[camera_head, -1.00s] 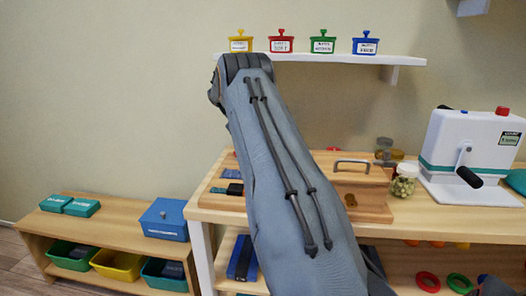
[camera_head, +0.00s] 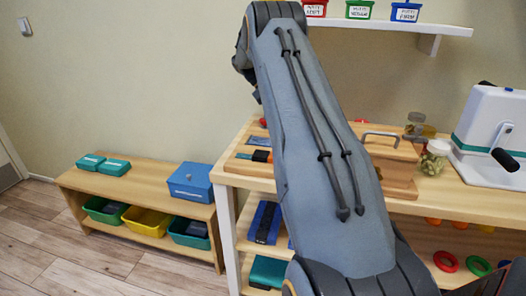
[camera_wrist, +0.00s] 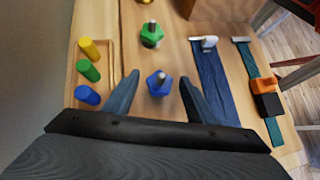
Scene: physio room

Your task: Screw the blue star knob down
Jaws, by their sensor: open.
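In the wrist view the blue star knob (camera_wrist: 158,84) sits on a metal post that stands up from the wooden board (camera_wrist: 175,33). My gripper (camera_wrist: 157,85) is open, with one dark finger on each side of the knob. A gap shows between the knob and each finger. I cannot tell how high the knob sits on its thread. A green star knob (camera_wrist: 151,38) is on another post just beyond it. In the head view my arm hides the blue star knob and my gripper.
Yellow, green and blue pegs (camera_wrist: 89,71) stand left of my gripper. Blue straps (camera_wrist: 213,85) and an orange and black buckle (camera_wrist: 266,93) lie to the right. In the head view a white crank device (camera_head: 492,135) and a glass jar (camera_head: 434,160) stand on the table.

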